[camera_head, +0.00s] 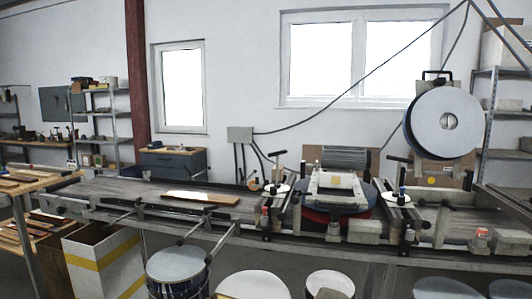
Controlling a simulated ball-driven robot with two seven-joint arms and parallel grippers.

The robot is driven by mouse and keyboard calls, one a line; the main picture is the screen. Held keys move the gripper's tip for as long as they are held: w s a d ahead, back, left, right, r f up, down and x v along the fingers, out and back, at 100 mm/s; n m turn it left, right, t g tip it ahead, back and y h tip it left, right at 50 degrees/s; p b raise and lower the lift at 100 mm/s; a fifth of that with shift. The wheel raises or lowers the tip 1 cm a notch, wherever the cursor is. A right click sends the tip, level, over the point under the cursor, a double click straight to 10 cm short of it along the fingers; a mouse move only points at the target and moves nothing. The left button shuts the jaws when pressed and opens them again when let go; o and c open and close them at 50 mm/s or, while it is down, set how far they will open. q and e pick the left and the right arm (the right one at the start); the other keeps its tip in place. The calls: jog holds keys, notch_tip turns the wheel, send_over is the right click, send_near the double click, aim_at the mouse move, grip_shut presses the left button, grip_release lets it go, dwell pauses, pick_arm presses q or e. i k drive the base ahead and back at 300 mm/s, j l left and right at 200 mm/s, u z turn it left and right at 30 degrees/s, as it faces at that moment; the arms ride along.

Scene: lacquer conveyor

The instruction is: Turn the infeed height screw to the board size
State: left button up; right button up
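A long grey conveyor (120,188) runs across the view. A brown board (201,198) with a bright reflection lies on its left part. Right of the board stands an upright screw with a dark crossbar handle (276,155) over a pale round dial (278,188). A similar handle (398,159) over another pale dial (397,198) stands further right, past the central machine. The left one is nearer the board; I cannot tell for certain which is the infeed screw. Dial markings are too small to read. Neither of my grippers is in view.
The central machine (338,183) sits between the two handles. A large pale disc (446,122) hangs above the right part. Drums (178,263) and a striped box (103,262) stand in front of the conveyor. A bench with boards (32,183) is at the left.

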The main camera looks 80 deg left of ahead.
aim_at(277, 154)
jog(key=u, duration=2.65)
